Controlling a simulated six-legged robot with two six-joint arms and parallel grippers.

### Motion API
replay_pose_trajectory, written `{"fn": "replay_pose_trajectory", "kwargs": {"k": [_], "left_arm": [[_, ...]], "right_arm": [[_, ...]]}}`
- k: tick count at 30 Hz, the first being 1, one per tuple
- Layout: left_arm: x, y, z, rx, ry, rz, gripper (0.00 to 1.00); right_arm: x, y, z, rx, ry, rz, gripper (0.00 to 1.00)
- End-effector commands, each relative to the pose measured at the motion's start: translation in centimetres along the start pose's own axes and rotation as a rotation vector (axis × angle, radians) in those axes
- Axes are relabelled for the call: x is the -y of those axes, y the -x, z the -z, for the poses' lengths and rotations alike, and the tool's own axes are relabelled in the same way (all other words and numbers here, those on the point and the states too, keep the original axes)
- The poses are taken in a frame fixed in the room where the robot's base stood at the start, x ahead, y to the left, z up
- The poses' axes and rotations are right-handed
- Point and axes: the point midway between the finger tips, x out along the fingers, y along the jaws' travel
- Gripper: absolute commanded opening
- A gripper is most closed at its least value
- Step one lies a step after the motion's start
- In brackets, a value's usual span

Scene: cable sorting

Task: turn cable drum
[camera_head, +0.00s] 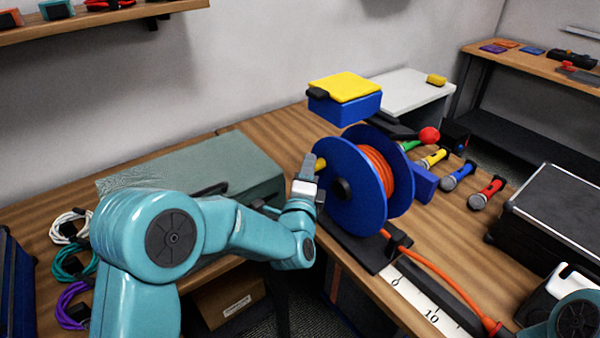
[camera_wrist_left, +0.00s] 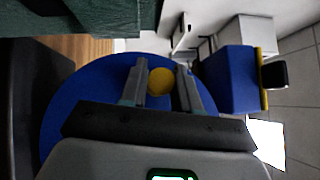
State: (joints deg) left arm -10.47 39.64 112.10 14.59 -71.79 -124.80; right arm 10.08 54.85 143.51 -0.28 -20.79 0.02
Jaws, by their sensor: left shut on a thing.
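The blue cable drum (camera_head: 341,189) stands upright on a dark base on the wooden bench, with orange cable (camera_head: 374,172) wound between its two flanges. A yellow knob (camera_head: 320,164) sticks out from the left flange near its rim. My left gripper (camera_head: 309,172) is at that knob and shut on it. In the left wrist view, the yellow knob (camera_wrist_left: 161,81) sits between the two fingers, with the blue flange (camera_wrist_left: 88,100) behind. The orange cable's free end runs from the drum's foot to the lower right. My right gripper is not in view.
A blue box with a yellow lid (camera_head: 345,97) stands behind the drum. Several coloured microphone-like handles (camera_head: 458,176) lie to its right. A scale strip (camera_head: 428,305) lies in front. A black case (camera_head: 560,215) is at right, a grey-green box (camera_head: 200,172) at left, coiled cables (camera_head: 72,265) far left.

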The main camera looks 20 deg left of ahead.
Motion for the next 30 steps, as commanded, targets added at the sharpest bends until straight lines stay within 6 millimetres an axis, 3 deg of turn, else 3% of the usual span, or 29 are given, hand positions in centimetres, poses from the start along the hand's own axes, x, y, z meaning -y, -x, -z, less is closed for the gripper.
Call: {"fn": "replay_pose_trajectory", "kwargs": {"k": [13,14,15,25,30], "left_arm": [[0.6,0.0,1.1,0.005,-0.004,0.014,0.0],[0.7,0.0,1.1,0.005,-0.004,0.014,0.38],[0.6,0.0,1.1,0.005,-0.004,0.014,0.51],[0.4,0.3,1.2,0.002,-0.004,0.009,0.52],[0.3,2.7,1.3,-0.001,-0.004,0.008,0.52]], "right_arm": [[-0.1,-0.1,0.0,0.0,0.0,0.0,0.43],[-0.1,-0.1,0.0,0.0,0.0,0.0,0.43],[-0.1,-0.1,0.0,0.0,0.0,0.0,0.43],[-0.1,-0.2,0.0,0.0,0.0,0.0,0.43],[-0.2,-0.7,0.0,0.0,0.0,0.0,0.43]]}}
